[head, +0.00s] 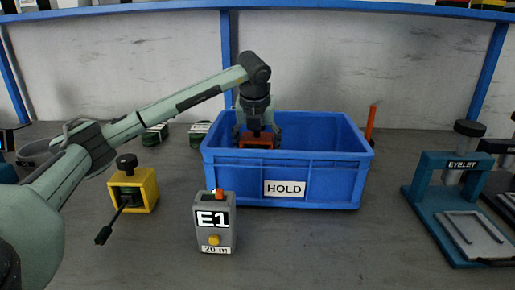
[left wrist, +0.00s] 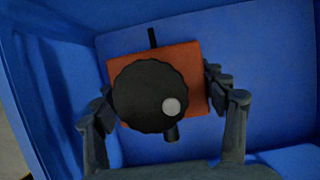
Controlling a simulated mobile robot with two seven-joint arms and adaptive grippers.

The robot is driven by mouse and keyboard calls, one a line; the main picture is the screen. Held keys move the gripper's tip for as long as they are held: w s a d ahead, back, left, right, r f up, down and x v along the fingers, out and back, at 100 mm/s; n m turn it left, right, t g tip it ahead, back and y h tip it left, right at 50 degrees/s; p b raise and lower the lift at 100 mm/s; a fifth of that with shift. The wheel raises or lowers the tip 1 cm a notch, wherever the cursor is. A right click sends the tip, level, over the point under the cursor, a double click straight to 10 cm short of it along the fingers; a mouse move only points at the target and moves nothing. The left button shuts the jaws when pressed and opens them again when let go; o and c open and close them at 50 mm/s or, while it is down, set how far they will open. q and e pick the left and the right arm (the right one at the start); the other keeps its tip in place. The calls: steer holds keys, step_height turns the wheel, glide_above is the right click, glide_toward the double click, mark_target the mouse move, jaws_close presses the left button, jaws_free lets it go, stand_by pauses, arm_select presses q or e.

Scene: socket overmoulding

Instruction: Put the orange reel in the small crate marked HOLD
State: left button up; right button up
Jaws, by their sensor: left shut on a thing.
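The orange reel (head: 258,141) is inside the walls of the blue crate marked HOLD (head: 331,185), near its back left. In the left wrist view the orange reel (left wrist: 193,68) shows a square orange body with a round black knob on top. My left gripper (head: 257,133) points down into the crate, shut on the reel, with one finger on each side. The crate's blue walls and floor (left wrist: 265,60) surround it in the wrist view. The crate's front wall hides the reel's lower part, so I cannot tell whether it touches the floor. My right gripper is not in view.
A yellow reel (head: 147,189) with a crank stands left of the crate. A grey box marked E1 (head: 215,222) stands before the crate's front left. A blue EYELET press (head: 455,210) is at right. An orange post (head: 371,122) rises behind the crate's right end.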

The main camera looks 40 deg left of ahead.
arm_select(q)
steer(key=shift+f, duration=0.25)
steer(key=o, duration=1.4)
steer(key=shift+f, duration=0.1)
steer(key=v, duration=1.2)
steer(key=shift+d, duration=0.1)
